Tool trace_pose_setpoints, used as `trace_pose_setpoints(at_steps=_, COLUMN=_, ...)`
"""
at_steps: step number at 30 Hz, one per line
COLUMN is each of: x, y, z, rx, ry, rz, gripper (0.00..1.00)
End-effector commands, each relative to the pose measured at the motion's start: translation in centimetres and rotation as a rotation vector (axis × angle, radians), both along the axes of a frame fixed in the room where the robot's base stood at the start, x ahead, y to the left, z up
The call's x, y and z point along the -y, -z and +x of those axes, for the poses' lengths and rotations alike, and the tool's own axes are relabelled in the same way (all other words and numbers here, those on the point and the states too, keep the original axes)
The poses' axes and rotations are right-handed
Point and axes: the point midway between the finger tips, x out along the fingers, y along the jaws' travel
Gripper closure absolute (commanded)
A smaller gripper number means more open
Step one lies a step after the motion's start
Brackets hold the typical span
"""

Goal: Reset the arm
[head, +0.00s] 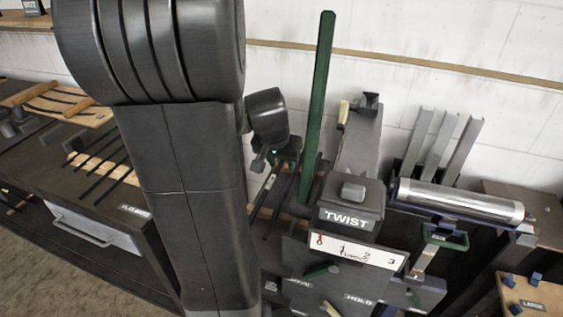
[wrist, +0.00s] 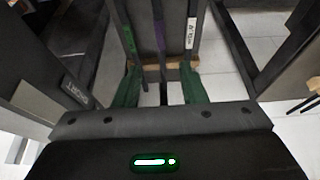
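My gripper (wrist: 160,88) shows in the wrist view as two green fingers, spread apart with a gap between them. A tan wooden bar (wrist: 166,62) crosses behind the gap. I see nothing clearly gripped. In the head view my arm covers the left middle, and my wrist hangs beside a tall green post; the fingertips there are mostly hidden.
The green post (head: 318,100) rises close right of my wrist. A dark block labelled TWIST (head: 345,218) stands above a white numbered scale (head: 356,250). A silver roller (head: 460,201) lies to the right. A drawer bench (head: 80,234) stands left, and a white wall behind.

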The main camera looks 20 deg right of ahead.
Motion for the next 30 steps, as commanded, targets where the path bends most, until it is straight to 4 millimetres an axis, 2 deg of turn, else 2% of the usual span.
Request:
trace_pose_setpoints(at_steps=8, x=0.3, y=1.1, z=0.3, rx=-0.003, ry=0.0, rz=-0.001, gripper=0.62)
trace_pose_setpoints(at_steps=30, x=2.7, y=11.0, z=3.5, rx=-0.004, ry=0.001, rz=0.001, gripper=0.62)
